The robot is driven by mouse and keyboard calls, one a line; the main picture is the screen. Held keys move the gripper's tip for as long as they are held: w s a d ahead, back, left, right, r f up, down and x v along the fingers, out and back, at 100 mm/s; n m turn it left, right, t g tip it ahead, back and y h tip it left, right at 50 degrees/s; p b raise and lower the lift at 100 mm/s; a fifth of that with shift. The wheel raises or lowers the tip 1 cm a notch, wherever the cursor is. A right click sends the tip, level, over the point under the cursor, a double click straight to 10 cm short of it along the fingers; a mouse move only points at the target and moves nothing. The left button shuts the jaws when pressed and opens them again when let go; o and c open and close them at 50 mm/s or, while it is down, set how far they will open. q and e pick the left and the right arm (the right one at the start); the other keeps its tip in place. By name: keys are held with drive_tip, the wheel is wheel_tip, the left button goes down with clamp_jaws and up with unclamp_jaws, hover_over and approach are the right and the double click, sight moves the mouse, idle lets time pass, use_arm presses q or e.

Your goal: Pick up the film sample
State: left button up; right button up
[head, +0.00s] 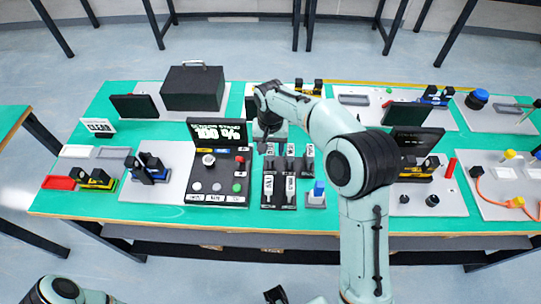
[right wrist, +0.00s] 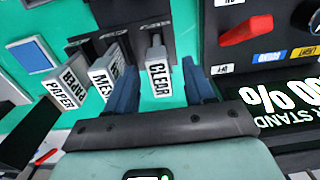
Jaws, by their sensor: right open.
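My right gripper (right wrist: 162,88) is open, with one blue finger on each side of this sample; contact is not clear. Samples tagged MESH (right wrist: 103,78) and PAPER (right wrist: 62,90) stand to the left. In the head view my right gripper (head: 265,143) points down over the rear left of the dark sample rack (head: 279,206); my arm hides part of that area.
A black panel with a tilted display (head: 217,132) stands just left of the rack. A blue-topped block (head: 318,190) is at its front right. A sign reading CLEAR (head: 99,127) and a red tray (head: 58,183) are at the left.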

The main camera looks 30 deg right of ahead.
drive_tip(key=shift+f, duration=0.6)
clamp_jaws()
drive_tip(key=shift+r, duration=0.1)
